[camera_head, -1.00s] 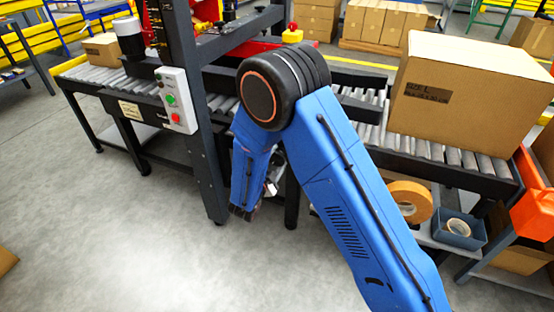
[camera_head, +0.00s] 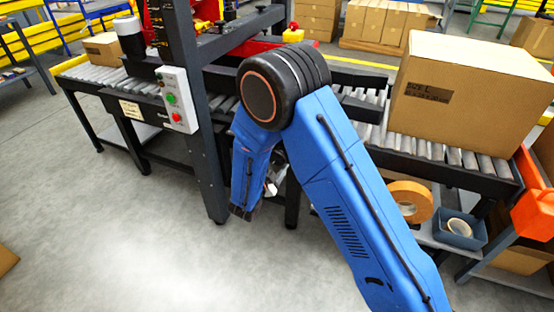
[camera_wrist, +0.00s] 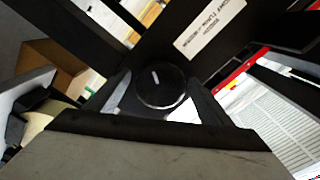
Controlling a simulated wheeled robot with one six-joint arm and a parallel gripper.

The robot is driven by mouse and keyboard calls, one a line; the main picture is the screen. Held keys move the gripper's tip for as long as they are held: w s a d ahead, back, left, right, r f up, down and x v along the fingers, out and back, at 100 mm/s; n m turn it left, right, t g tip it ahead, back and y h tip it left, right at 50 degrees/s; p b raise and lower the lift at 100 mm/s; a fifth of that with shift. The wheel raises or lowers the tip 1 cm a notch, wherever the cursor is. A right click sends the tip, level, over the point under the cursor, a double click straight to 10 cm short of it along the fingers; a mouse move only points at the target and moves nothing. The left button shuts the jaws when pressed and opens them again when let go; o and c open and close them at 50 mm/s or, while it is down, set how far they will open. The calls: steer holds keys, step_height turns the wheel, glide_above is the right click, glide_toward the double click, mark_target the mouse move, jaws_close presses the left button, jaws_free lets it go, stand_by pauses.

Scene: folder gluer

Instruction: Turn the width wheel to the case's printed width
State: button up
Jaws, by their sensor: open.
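The large cardboard case (camera_head: 470,105) stands on the rollers at the right of the head view. Its dark print reads "SIZE L"; the smaller line below is too small to read. A round black knob with a white mark (camera_wrist: 160,86) shows in the middle of the wrist view; it looks like the width wheel. In the head view my arm hides the knob and the fingers.
A white label (camera_wrist: 210,27) is above the knob, its print hard to read. A control box with buttons (camera_head: 177,100) is on the dark upright post left of my arm. Tape (camera_head: 409,201) and a blue bin (camera_head: 460,229) sit below the conveyor. Open floor lies in front.

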steer(key=v, duration=1.7)
steer(key=shift+s, duration=0.15)
steer(key=shift+a, duration=0.15)
